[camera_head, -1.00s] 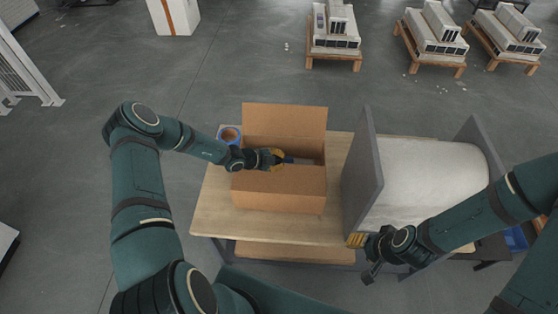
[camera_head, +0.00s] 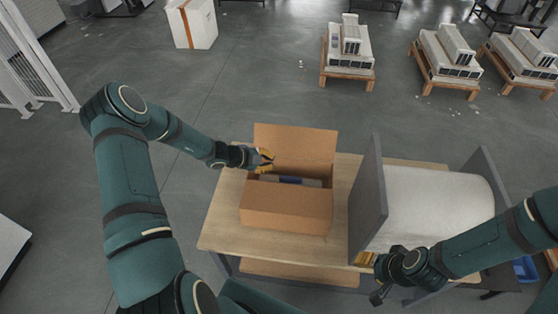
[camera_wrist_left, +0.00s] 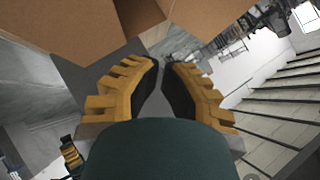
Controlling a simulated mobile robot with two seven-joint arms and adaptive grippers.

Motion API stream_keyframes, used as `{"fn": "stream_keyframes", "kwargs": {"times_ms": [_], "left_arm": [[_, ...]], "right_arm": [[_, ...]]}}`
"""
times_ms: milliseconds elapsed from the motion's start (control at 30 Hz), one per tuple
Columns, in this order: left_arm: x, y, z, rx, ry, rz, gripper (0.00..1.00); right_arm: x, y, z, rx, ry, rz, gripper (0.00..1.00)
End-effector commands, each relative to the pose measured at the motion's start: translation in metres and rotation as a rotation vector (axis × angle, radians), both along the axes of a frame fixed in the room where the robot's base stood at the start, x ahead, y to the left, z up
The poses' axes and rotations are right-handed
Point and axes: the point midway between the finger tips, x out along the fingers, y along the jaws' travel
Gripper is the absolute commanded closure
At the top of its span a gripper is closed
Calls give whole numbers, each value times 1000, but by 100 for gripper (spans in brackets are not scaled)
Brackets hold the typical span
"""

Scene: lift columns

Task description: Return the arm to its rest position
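My left gripper (camera_head: 268,160) has its yellow fingers a little apart, with nothing between them. It is at the back left upper edge of the open cardboard box (camera_head: 285,210), outside its opening. In the left wrist view the two fingers (camera_wrist_left: 161,66) also stand apart and empty, with the box's cardboard flaps (camera_wrist_left: 70,30) beyond them. My right gripper (camera_head: 372,272) is low at the table's front edge, by the grey panel; its finger opening is not clear.
A dark blue and grey item (camera_head: 290,180) lies in the box on the wooden table (camera_head: 222,228). A grey upright panel (camera_head: 367,195) and a white rounded surface (camera_head: 435,205) are to the right. Pallets with white units (camera_head: 347,60) stand behind. Floor left of the table is clear.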

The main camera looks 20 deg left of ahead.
Motion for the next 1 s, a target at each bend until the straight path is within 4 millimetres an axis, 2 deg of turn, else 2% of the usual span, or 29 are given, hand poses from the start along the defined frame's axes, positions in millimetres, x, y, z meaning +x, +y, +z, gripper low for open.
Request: {"fn": "stream_keyframes", "kwargs": {"times_ms": [267, 367, 433, 567, 700, 867, 1000], "left_arm": [[-1, 1, 2, 4, -1, -6, 100], [-7, -9, -4, 56, -19, -76, 100], [-17, -24, -14, 140, -52, -189, 100], [-47, -61, -38, 373, -177, -541, 100], [-84, -93, -63, 633, -378, -993, 100], [-123, -119, -85, 871, -673, -1516, 100], [-151, -135, -98, 1033, -989, -1963, 100]], "right_arm": [[0, 0, 0, 0, 0, 0, 53], [0, 0, -4, 0, 0, 0, 53], [0, 0, -9, -1, 1, 1, 53], [-1, 1, -23, -2, 3, 2, 53], [-1, 2, -38, -3, 5, 2, 53], [-2, 2, -55, -4, 7, 4, 53], [-3, 3, -69, -6, 9, 4, 53]]}}
